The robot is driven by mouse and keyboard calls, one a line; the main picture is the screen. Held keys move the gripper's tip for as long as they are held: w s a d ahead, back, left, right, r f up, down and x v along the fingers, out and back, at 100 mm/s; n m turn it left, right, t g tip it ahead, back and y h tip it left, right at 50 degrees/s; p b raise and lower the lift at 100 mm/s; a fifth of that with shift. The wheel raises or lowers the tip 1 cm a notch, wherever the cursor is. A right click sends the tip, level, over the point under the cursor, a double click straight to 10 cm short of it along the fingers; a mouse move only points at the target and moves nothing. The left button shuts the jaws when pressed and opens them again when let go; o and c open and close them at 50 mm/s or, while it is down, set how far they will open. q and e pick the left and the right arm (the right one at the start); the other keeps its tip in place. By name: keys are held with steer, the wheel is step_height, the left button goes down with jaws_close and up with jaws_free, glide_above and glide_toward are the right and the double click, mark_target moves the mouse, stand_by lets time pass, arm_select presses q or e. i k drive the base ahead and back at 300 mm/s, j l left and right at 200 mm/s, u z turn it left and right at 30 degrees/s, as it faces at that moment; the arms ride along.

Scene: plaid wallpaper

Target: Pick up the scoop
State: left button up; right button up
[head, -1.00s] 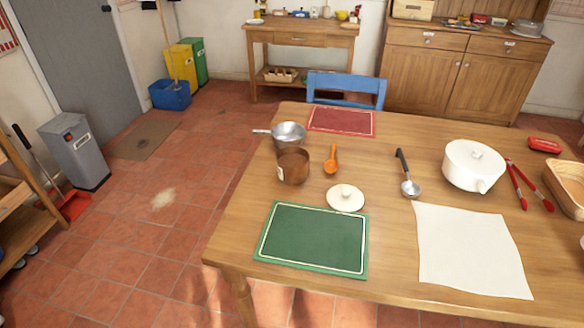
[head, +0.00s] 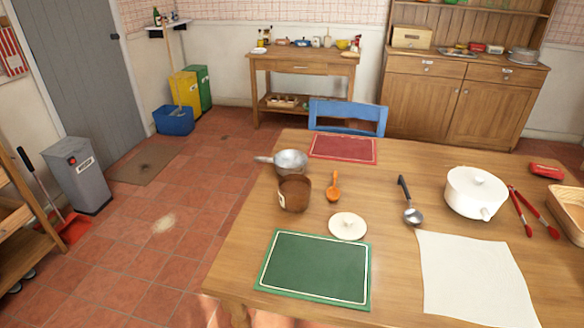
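An orange scoop (head: 333,187) lies on the wooden table (head: 385,230), just right of a brown pot (head: 294,194). Its rounded end points toward the near side and its narrower end points away. A ladle (head: 409,201) with a black handle and metal bowl lies farther right on the table. Neither of my grippers shows in the head view.
A metal saucepan (head: 289,162), white lid (head: 347,226), green mat (head: 315,268) and red mat (head: 343,148) surround the scoop. A white pot (head: 475,192), red tongs (head: 520,211), white cloth (head: 472,275) and basket (head: 568,210) are on the right. A blue chair (head: 347,116) stands behind the table.

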mark_target(333, 193)
steer(key=k+l+z, duration=0.1)
steer(key=k+z, duration=0.15)
steer(key=k, duration=0.4)
steer(key=j+z, duration=0.1)
steer(key=z, duration=0.4)
steer(key=i+j+z, duration=0.1)
steer(key=z, duration=0.35)
steer(key=j+z, duration=0.2)
steer(key=z, duration=0.3)
steer(key=j+z, duration=0.2)
steer(key=z, duration=0.3)
steer(key=k+j, duration=0.1)
steer(key=j, duration=1.25)
steer(key=k+j, duration=0.15)
steer(key=j, duration=1.2)
steer(key=k+j, duration=0.15)
steer(key=j, duration=1.2)
steer(key=k+z, duration=0.05)
